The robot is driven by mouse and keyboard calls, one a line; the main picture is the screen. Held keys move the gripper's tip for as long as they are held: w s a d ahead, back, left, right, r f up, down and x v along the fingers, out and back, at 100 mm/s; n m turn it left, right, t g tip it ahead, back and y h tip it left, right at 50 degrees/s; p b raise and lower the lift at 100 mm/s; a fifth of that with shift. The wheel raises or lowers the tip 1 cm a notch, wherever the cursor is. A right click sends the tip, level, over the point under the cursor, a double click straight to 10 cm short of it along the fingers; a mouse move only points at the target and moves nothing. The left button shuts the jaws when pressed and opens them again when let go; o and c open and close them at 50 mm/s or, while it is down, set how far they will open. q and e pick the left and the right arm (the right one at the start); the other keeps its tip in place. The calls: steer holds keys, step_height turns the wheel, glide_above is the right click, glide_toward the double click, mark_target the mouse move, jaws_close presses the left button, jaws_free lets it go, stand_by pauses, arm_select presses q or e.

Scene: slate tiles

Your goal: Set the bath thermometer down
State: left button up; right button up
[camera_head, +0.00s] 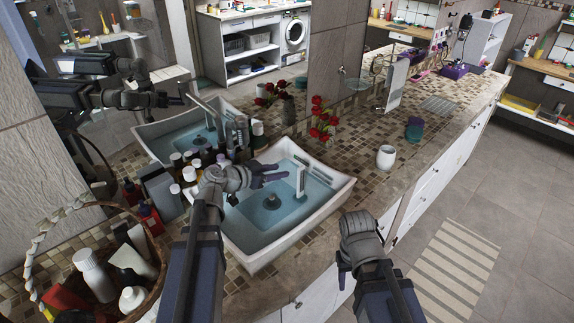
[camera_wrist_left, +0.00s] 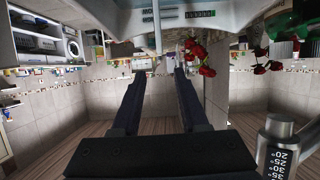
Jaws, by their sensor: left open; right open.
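My left gripper (camera_head: 279,176) is open above the near basin (camera_head: 335,208). Its parted fingers also show in the left wrist view (camera_wrist_left: 157,75). A small, flat white piece (camera_head: 301,181) with a darker strip stands upright just beyond the fingertips. It looks thin in the wrist view (camera_wrist_left: 157,36), in line with the gap. A cylinder with a metal end and a dark degree scale (camera_wrist_left: 282,152) is close at the lower right of the wrist view, cut off by the frame. I cannot tell which of the two is the bath thermometer. My right gripper (camera_head: 344,274) is open and empty before the counter.
Several bottles (camera_head: 190,173) crowd the counter left of the basin. A wicker basket (camera_head: 153,294) with toiletries is at the lower left. Red flowers (camera_head: 322,118) stand behind the basin. A white cup (camera_head: 386,157) stands to its right, with clear tiled counter (camera_head: 350,158) around it.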

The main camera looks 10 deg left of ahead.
arm_select(q)
steer(key=shift+v, duration=0.95)
steer(key=s+d+f+g, duration=0.3)
steer(key=s+d+f, duration=0.1)
steer(key=d, duration=0.2)
steer(key=s+d+f+g, duration=0.3)
steer(key=d+f, duration=0.1)
steer(key=d, duration=0.2)
steer(key=s+d+f+n+g+y, duration=0.1)
steer(key=s+f+g+y, duration=0.1)
steer(key=s+y, duration=0.2)
steer(key=s+d+f+n+g+y, duration=0.1)
steer(key=s+y, duration=0.4)
steer(key=s, duration=0.5)
step_height(320, 180, down, 2)
steer(key=d+g, duration=0.1)
steer(key=g, duration=0.1)
steer(key=shift+f+n+g, duration=0.2)
steer(key=shift+n+g, duration=0.1)
steer(key=shift+n, duration=0.1)
